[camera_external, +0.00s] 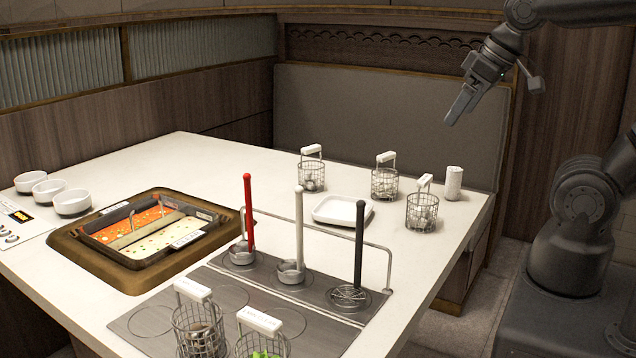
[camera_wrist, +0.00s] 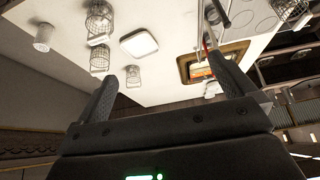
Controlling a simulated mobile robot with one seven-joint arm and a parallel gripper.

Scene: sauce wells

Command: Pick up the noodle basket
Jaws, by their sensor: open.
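Several wire baskets with white handles stand on the white table, and I cannot tell which one is the noodle basket. Three stand at the back right: one basket (camera_external: 312,175), one in the middle (camera_external: 385,183) and one nearer the right edge (camera_external: 422,214), all with pale contents. My gripper (camera_external: 461,106) is open and empty, high above the back right of the table. In the wrist view its fingers (camera_wrist: 165,86) are spread, with baskets (camera_wrist: 99,60) beyond them.
A white square plate (camera_external: 341,210) lies beside the back baskets, and a white cup (camera_external: 453,184) stands at the right edge. A hot pot (camera_external: 120,277), white bowls (camera_external: 72,203) and upright ladles with red (camera_external: 249,210), white and dark handles stand further left and front.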

